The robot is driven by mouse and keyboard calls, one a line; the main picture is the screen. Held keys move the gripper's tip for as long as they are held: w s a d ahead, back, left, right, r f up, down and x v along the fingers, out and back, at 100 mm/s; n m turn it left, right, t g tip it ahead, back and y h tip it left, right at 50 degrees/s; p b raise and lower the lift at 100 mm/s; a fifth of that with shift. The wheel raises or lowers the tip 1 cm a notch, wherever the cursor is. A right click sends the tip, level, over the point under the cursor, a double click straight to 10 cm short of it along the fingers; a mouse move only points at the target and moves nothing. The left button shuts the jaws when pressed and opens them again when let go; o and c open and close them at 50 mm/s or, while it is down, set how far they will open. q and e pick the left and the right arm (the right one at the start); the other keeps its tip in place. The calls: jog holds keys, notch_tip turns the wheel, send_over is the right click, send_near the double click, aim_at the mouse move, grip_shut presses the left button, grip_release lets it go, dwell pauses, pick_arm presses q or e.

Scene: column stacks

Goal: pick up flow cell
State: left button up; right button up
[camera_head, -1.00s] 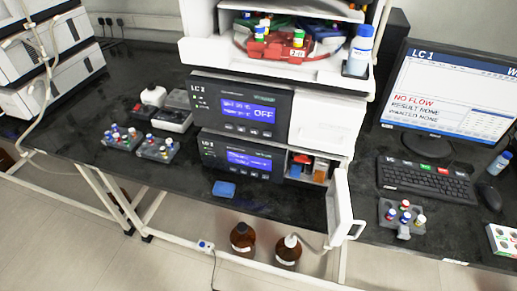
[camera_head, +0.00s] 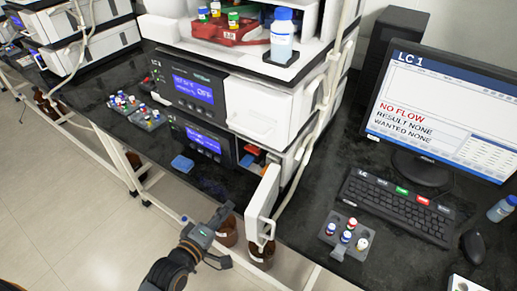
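The LC stack's lower unit (camera_head: 205,142) has an open compartment (camera_head: 252,152) at its right end. Small red-orange and blue parts show inside, partly hidden by the open white door (camera_head: 262,200). I cannot tell which of these, if any, is the flow cell. My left gripper (camera_head: 222,238) is at the lower middle, in front of the bench edge and left of the open door. Its fingers are spread and hold nothing. My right gripper is out of view.
Two vial racks (camera_head: 136,110) stand left of the stack. At right are a monitor (camera_head: 440,115), a keyboard (camera_head: 396,207) and another vial rack (camera_head: 345,238). Brown bottles (camera_head: 261,256) stand below the bench edge. The open door juts out over that edge.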

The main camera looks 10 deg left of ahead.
aim_at(242, 164)
pick_arm(q)
jog(key=w+r+n+t, duration=0.1)
jog(key=w, duration=0.4)
jog(key=w+d+r+n+t, duration=0.1)
jog(key=w, duration=0.4)
jog(key=w+r+n, duration=0.1)
jog(key=w, duration=0.4)
jog(key=shift+d+r+n+t+p, duration=0.15)
jog(key=shift+r+n+t+p, duration=0.15)
jog(key=shift+n+t+p, duration=0.1)
jog(key=shift+s, duration=0.1)
jog(key=shift+c, duration=0.4)
grip_shut()
jog(key=shift+r, duration=0.1)
